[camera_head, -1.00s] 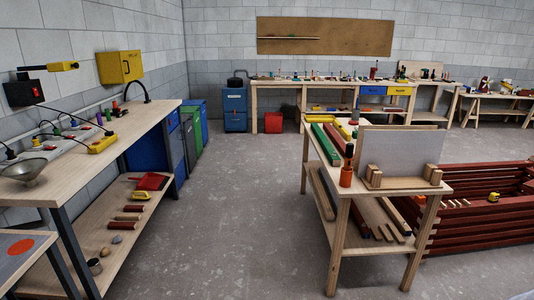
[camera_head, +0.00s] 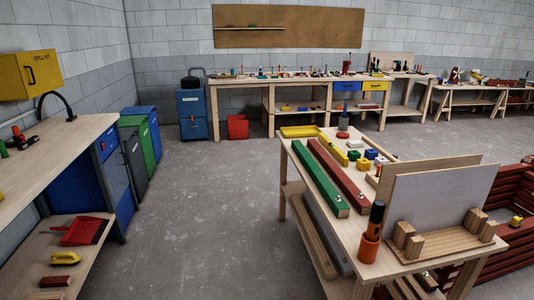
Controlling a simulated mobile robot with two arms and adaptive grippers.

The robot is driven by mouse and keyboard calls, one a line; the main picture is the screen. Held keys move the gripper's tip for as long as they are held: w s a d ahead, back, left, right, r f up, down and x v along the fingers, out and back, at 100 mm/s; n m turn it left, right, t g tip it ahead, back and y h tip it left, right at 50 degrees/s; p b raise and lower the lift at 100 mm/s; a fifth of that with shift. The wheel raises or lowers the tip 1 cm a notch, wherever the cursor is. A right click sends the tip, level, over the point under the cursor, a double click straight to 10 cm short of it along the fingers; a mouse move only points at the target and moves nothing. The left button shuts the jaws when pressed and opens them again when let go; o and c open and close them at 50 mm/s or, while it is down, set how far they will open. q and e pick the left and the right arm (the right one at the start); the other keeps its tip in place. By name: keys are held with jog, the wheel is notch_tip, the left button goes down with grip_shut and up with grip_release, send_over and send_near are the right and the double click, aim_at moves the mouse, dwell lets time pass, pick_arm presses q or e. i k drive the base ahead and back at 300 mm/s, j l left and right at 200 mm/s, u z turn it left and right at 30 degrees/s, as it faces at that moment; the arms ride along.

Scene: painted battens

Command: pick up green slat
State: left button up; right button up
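The green slat (camera_head: 318,178) is a long green batten. It lies lengthwise on the wooden table (camera_head: 352,238) at the right, along the table's left edge. A red slat (camera_head: 336,168) lies beside it, on its right, roughly parallel with a narrow gap between them. The near ends of both slats show small light round marks. Neither of my grippers shows in this view.
The grey floor (camera_head: 215,215) left of the table is clear.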

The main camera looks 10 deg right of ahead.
aim_at(340, 209)
jog(key=i+z, duration=0.2)
jog(key=i, duration=0.3)
jog(key=i+j+z, duration=0.15)
jog(key=i, duration=0.3)
jog(key=i+j+z, duration=0.2)
jog(key=i, duration=0.25)
jog(key=i+j+z, duration=0.2)
jog(key=i, duration=0.3)
jog(key=j, duration=0.1)
